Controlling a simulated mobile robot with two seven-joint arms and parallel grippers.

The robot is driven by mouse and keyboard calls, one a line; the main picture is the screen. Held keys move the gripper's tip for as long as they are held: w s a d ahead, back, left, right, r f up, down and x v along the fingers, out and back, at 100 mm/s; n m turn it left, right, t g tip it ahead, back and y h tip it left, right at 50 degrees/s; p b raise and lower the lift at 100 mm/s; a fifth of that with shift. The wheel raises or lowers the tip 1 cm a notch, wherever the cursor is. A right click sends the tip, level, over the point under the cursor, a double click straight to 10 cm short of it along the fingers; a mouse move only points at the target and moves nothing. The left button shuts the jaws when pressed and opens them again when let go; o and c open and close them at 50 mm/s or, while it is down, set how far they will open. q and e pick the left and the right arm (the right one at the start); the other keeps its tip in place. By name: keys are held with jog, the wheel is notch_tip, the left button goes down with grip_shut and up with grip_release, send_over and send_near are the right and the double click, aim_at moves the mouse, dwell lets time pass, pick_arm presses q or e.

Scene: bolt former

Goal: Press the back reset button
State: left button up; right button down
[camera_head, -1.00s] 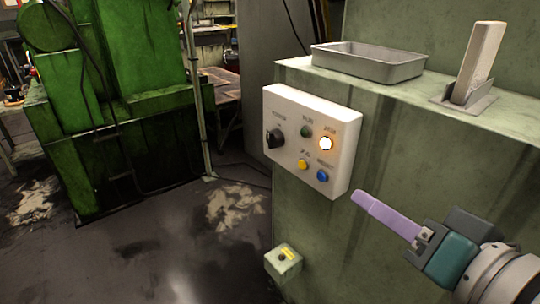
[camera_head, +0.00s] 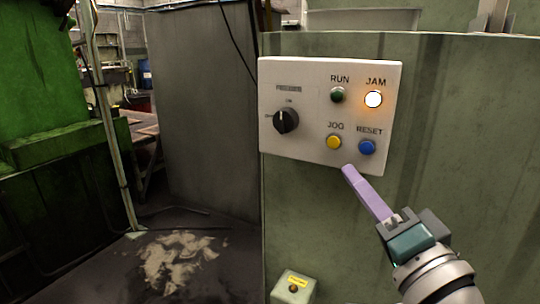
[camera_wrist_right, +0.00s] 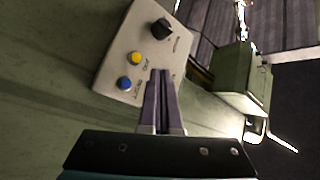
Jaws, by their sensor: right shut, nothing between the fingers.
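A white control panel (camera_head: 300,145) is fixed to the green machine wall. The blue button labelled RESET (camera_head: 366,147) is at its lower right, under the lit JAM lamp (camera_head: 373,99). The yellow JOG button (camera_head: 334,142) is to its left. My right gripper (camera_head: 346,170) is shut and empty, its purple fingers pointing up at the panel's lower edge, below and between the two buttons. In the right wrist view the shut fingers (camera_wrist_right: 161,75) show in front of the panel, with the blue button (camera_wrist_right: 125,84) left of the tips. I cannot tell whether they touch the panel. My left gripper is out of view.
A black FEEDER knob (camera_head: 286,120) and a green RUN button (camera_head: 337,94) are also on the panel. A grey tray (camera_head: 362,20) stands above.

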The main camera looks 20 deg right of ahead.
aim_at(367, 148)
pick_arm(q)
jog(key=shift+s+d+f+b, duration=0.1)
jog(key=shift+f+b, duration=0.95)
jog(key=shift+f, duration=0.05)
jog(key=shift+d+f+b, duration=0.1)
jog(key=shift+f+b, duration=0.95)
pick_arm(e)
jog(key=shift+w+d, duration=0.95)
jog(key=shift+d, duration=0.2)
jog(key=shift+w+d, duration=0.9)
jog(key=shift+d, duration=0.25)
jog(key=shift+w+d, duration=0.95)
jog(key=shift+d, duration=0.2)
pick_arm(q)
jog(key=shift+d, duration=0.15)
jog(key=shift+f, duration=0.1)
pick_arm(e)
jog(key=shift+w+d, duration=0.15)
jog(key=shift+d, duration=0.05)
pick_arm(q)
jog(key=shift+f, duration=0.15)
pick_arm(e)
jog(key=shift+w+d, duration=0.1)
